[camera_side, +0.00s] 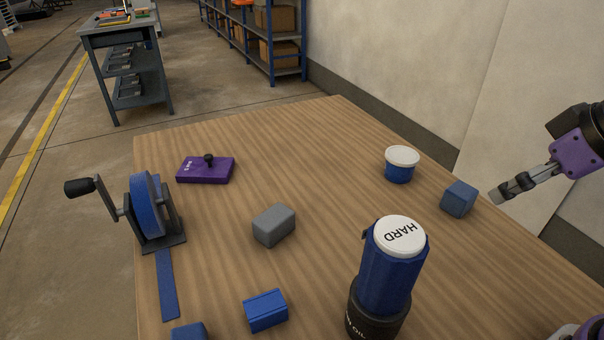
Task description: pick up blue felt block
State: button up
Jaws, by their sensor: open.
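A dull blue cube-like block (459,199) sits on the right part of the wooden table, just left of my gripper. A brighter blue block (265,310) with a grooved top lies at the front. A third blue block (188,332) is cut off by the bottom edge. I cannot tell for certain from the surfaces which one is felt. My gripper (500,191) reaches in from the right, above table level, open and empty, with its fingers pointing left. It looks apart from the dull blue block.
A grey block (274,226) lies mid-table. A tall blue cylinder with a white "HARD" cap (400,235) stands at the front. A white-lidded blue tub (402,164) stands behind. A purple plate (205,170) and a cranked blue strip roll (150,208) are at left. The table's back middle is clear.

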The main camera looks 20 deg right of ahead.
jog(key=n+g, duration=0.1)
jog(key=n, duration=0.1)
send_near(464, 190)
jog(key=shift+y, duration=0.5)
jog(key=x, duration=0.4)
jog(key=shift+d+x, duration=0.2)
jog(key=shift+x, duration=1.4)
jog(key=shift+d+x, duration=0.2)
jog(key=shift+x, duration=1.45)
jog(key=c, duration=1.1)
